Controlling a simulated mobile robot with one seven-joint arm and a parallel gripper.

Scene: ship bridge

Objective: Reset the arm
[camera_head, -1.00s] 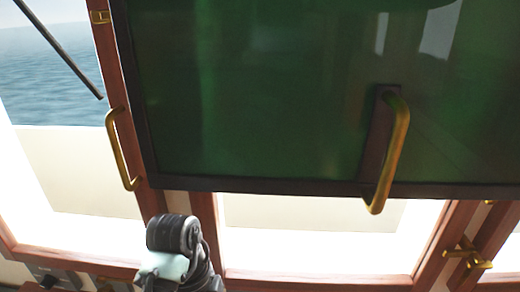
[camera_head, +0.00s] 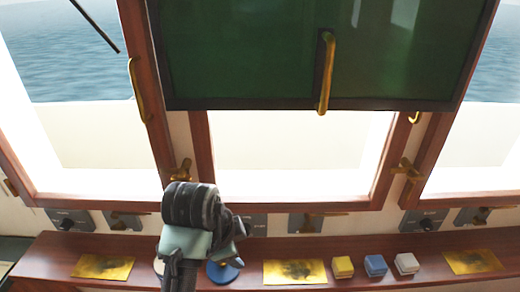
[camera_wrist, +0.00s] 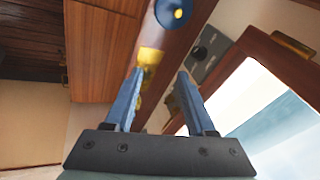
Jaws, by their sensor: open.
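My arm (camera_head: 190,225) rises from the bottom of the head view, left of centre, in front of the wooden shelf. Its dark rounded joint is uppermost. In the wrist view my gripper (camera_wrist: 158,75) shows two blue fingers spread apart, with nothing held between them. Beyond the fingers is a wooden surface with a round blue object (camera_wrist: 173,12) and a yellow object (camera_wrist: 150,58). I cannot make out the gripper's fingers in the head view.
The wooden shelf (camera_head: 350,245) carries yellow (camera_head: 343,267), blue (camera_head: 375,265) and white (camera_head: 406,263) blocks, gold plates (camera_head: 295,272) and a blue disc (camera_head: 222,272) partly behind my arm. A dark green screen (camera_head: 250,50) with a brass handle (camera_head: 326,75) hangs above, before the windows.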

